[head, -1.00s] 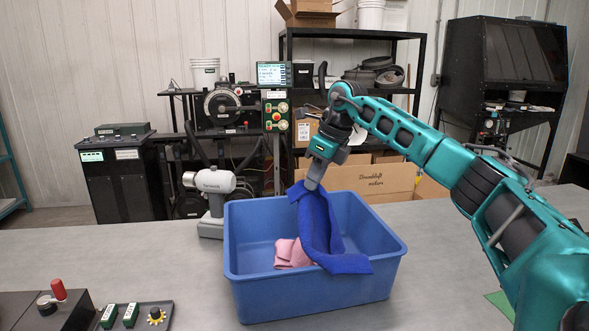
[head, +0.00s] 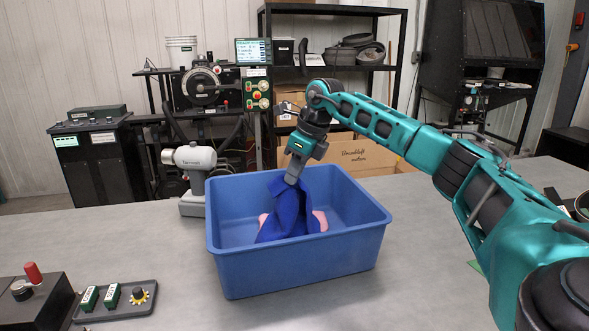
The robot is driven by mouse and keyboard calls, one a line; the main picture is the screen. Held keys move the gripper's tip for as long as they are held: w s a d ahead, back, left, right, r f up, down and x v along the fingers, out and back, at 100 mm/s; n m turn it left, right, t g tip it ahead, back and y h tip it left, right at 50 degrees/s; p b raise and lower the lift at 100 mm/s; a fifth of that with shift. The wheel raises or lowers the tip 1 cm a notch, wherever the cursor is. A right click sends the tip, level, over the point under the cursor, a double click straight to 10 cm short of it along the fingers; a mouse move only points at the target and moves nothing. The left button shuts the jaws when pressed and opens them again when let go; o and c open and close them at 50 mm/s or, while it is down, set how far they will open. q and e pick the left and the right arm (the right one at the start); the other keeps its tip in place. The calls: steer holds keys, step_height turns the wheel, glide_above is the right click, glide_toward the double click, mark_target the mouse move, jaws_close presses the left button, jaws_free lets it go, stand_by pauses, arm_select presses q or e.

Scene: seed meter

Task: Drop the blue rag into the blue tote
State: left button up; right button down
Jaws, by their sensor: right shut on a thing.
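The blue tote (head: 300,268) stands on the grey table, open at the top. The blue rag (head: 286,217) hangs from my right gripper (head: 291,180) inside the tote, its lower part spread at the bottom. A pink rag (head: 320,221) lies in the tote, partly hidden behind the blue rag. My right gripper points down over the tote's far half, shut on the top of the blue rag. My left gripper is not in view.
A grey device (head: 192,178) stands close to the tote's left side. A control panel with a red-knobbed lever (head: 33,273) and a switch plate (head: 115,300) lie at the front left. The table between them and the tote is clear.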

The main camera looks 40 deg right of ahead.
jaws_free()
stand_by(1.2)
steer(key=shift+r, duration=0.1)
steer(key=shift+s+d+r+g+h+p, duration=0.1)
steer(key=shift+s+r+g+h+p, duration=0.2)
steer(key=shift+r, duration=0.65)
steer(key=shift+s+d+r+g+y+p, duration=0.1)
steer(key=shift+r+g+p, duration=0.3)
steer(key=shift+r, duration=0.6)
steer(key=shift+s+d+r+g+h+p, duration=0.1)
steer(key=shift+s+r+g+h+p, duration=0.2)
steer(key=shift+r, duration=0.65)
steer(key=shift+w, duration=0.15)
steer(key=shift+r, duration=0.1)
